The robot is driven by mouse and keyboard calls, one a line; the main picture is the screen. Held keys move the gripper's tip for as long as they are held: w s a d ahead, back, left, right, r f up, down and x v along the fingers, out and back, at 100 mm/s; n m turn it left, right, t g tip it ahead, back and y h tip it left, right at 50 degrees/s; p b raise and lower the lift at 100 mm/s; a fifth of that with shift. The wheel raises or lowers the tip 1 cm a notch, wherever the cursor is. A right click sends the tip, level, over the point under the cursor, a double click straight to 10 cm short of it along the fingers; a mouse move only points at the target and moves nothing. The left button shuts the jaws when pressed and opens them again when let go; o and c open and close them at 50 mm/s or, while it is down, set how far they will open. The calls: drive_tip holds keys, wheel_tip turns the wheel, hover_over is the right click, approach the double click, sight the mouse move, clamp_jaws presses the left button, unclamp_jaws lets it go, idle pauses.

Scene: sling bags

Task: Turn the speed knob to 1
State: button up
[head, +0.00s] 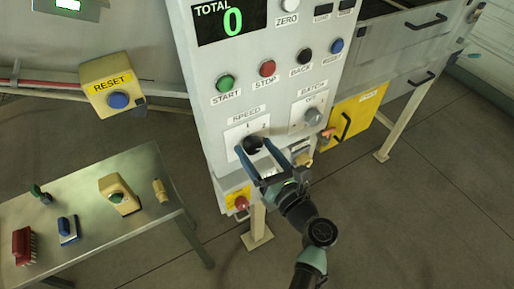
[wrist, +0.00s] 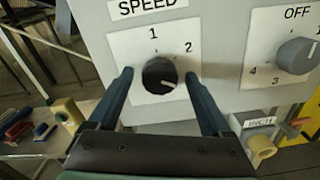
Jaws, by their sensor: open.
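The black round speed knob (wrist: 159,75) sits on a white plate under the SPEED label. The 1 is printed straight above it and the 2 at its upper right. Its white mark points to the lower right, away from the 1. In the head view the knob (head: 254,146) is partly hidden by my gripper. My gripper (wrist: 158,76) is open, with one finger left and one right of the knob and a gap on both sides. In the head view my gripper (head: 253,146) reaches up to the panel from below.
A grey batch knob (wrist: 298,56) is to the right. Below it are an INCH label and a yellowish fitting (wrist: 262,150). Green START (head: 225,83) and red STOP (head: 268,68) buttons are above. A metal table (head: 150,215) with small parts stands at left.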

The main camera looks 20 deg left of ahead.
clamp_jaws()
idle(0.5)
